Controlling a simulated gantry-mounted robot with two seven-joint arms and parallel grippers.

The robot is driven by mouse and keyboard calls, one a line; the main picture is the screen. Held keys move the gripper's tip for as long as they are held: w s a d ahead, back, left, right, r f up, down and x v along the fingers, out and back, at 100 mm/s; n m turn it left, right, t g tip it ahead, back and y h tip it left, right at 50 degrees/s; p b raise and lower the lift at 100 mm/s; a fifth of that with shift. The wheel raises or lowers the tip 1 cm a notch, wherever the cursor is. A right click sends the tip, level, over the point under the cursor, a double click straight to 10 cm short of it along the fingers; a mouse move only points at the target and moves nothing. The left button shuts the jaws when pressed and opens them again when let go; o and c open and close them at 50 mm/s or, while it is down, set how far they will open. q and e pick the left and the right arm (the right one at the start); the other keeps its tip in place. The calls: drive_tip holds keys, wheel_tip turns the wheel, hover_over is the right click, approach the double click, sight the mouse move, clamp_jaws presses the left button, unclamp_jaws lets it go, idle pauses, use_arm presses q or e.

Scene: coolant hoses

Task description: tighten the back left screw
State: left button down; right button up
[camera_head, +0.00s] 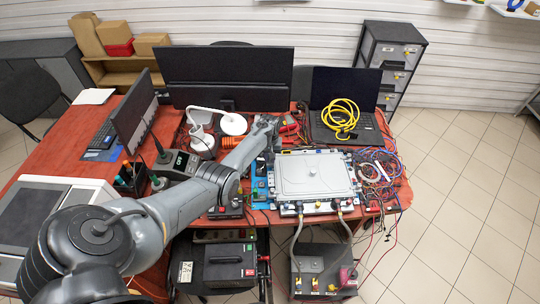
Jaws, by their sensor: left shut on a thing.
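The flat silver unit (335,187) lies on the red table, with several small fittings along its edges. Two grey coolant hoses (347,228) run down from its front edge. My left arm reaches in from the lower left. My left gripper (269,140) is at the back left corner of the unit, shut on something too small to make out. The gripper and wrist hide the back left screw, so I cannot tell how it sits. My right gripper is not in view.
A wide monitor (225,65) stands behind the gripper. A laptop with a coiled yellow cable (341,117) is at the back right. A white lamp (233,124) stands left of the gripper. Loose wires (381,165) lie right of the unit. The floor at right is clear.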

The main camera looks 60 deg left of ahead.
use_arm(q)
drive_tip(key=m, duration=0.3)
drive_tip(key=shift+a+m+p, duration=0.1)
drive_tip(key=shift+m+p, duration=0.2)
drive_tip(key=shift+m, duration=1.7)
drive_tip(key=c, duration=1)
unclamp_jaws()
drive_tip(key=shift+r, duration=0.1)
drive_tip(key=shift+r+p, duration=2.6)
drive_tip(key=shift+r, duration=2.7)
